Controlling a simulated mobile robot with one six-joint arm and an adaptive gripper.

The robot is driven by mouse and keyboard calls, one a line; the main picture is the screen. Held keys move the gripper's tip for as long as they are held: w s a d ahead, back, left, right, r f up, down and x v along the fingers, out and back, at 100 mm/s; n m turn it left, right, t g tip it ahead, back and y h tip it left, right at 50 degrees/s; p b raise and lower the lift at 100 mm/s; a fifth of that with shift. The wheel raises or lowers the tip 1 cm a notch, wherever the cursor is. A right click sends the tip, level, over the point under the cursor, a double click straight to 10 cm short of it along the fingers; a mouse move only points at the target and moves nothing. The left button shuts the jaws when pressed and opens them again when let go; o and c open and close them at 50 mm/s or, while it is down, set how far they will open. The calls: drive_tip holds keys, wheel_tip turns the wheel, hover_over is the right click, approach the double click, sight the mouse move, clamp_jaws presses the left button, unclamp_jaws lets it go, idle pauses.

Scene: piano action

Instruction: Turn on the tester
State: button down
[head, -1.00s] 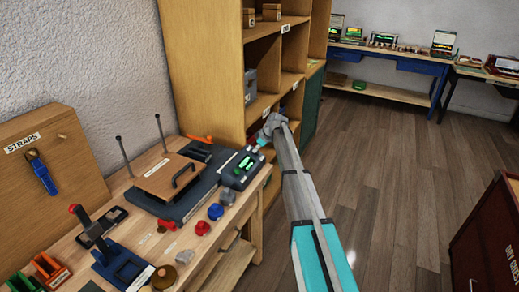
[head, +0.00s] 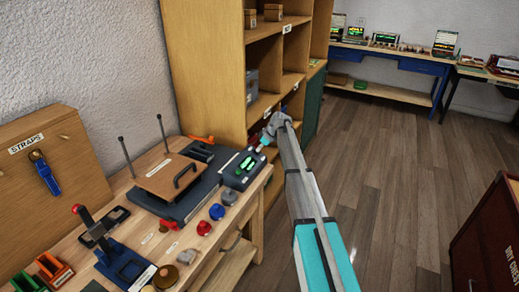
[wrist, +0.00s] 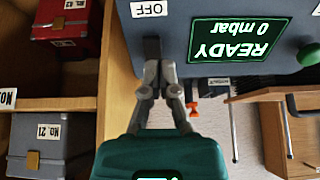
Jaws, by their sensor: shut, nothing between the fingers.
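The tester (head: 231,183) is a dark grey-blue box with green displays at the right end of the workbench. In the wrist view its face (wrist: 170,40) fills the top, with a green screen (wrist: 238,40) reading "READY 0 mbar" upside down. An "OFF" label (wrist: 151,9) sits left of the screen. A dark narrow switch (wrist: 152,48) lies below that label. My gripper (wrist: 158,92) is shut and empty, its tips at the lower end of the switch; I cannot tell whether they touch. In the head view my gripper (head: 262,147) is at the tester's far right edge.
A wooden shelf (head: 205,70) stands close behind the tester. A green knob (wrist: 308,55) is on the tester's right side in the wrist view. Red, blue and grey knobs (head: 217,211) lie along the bench front. Open floor (head: 390,180) is to the right.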

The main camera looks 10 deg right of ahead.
drive_tip(key=w+a+r+p+v, duration=0.1)
drive_tip(key=a+p+v, duration=0.1)
drive_tip(key=p+v, duration=0.9)
drive_tip(key=shift+d+r+p, duration=0.35)
drive_tip(key=shift+r+p, duration=0.05)
drive_tip(key=shift+r, duration=0.55)
drive_tip(key=shift+w, duration=0.1)
drive_tip(key=s+a+f+m+g+h, duration=0.1)
drive_tip(key=s+m, duration=0.4)
drive_tip(key=s, duration=1.5)
drive_tip(key=s+a+f+m+g+h, duration=0.1)
drive_tip(key=s+a+m+g+h, duration=0.2)
drive_tip(key=s, duration=1.8)
drive_tip(key=shift+s+a+f+m+h, duration=0.15)
drive_tip(key=shift+a+f+m+h, duration=0.25)
drive_tip(key=shift+a+m, duration=0.75)
drive_tip(key=shift+a, duration=0.15)
